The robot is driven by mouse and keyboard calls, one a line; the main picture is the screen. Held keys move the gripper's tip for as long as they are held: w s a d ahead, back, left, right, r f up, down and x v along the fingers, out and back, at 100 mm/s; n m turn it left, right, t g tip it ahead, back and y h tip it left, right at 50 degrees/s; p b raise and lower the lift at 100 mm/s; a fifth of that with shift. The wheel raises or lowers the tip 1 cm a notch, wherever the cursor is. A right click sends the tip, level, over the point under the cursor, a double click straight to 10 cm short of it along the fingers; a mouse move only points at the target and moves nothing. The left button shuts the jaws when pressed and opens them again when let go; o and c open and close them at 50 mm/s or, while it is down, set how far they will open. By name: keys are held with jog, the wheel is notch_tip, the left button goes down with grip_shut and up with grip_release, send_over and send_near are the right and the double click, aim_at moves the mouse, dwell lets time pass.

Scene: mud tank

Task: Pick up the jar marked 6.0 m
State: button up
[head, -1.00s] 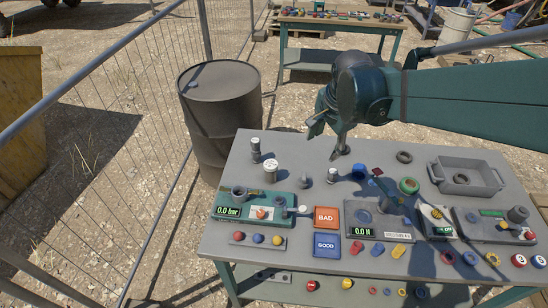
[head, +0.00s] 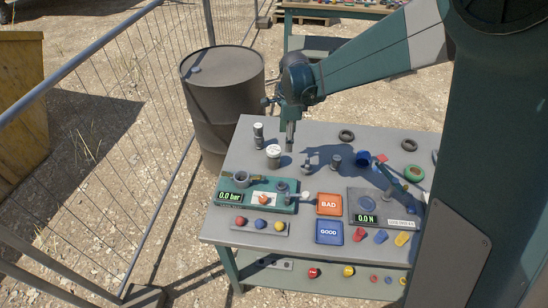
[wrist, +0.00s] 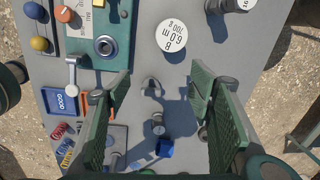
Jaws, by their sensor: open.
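The jar marked 6.0 m (wrist: 173,38) has a white lid with dark print, in the upper middle of the wrist view. In the head view a white-lidded jar (head: 273,152) stands upright at the table's back left, its print too small to read. My gripper (head: 290,144) points down just right of that jar, above the table. In the wrist view my gripper (wrist: 160,85) is open and empty, its green ribbed fingers wide apart. The jar lies beyond the fingertips, not between them.
A second white-topped jar (head: 258,131) stands behind, also at the wrist view's top edge (wrist: 243,4). Grey fittings (head: 308,165) stand to the right. A green pressure panel (head: 257,195) lies in front, with BAD (head: 329,204) and GOOD (head: 328,232) pads. A drum (head: 222,105) stands behind left.

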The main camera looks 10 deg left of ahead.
aim_at(274, 149)
jog(key=a+f+m, duration=0.1)
jog(key=a+f, duration=0.1)
jog(key=w+a+f, duration=0.1)
jog(key=a+f, duration=0.1)
jog(key=f, duration=0.1)
jog(key=w+a+f+m+g, duration=0.1)
jog(key=f, duration=0.2)
jog(key=shift+w+a+f+m+b, duration=0.1)
jog(key=shift+a+f+m+b, duration=0.1)
jog(key=shift+a+m+b, duration=0.15)
jog(key=shift+f, duration=1.25)
jog(key=shift+f, duration=0.1)
jog(key=shift+f, duration=2.55)
jog(key=c, duration=1.4)
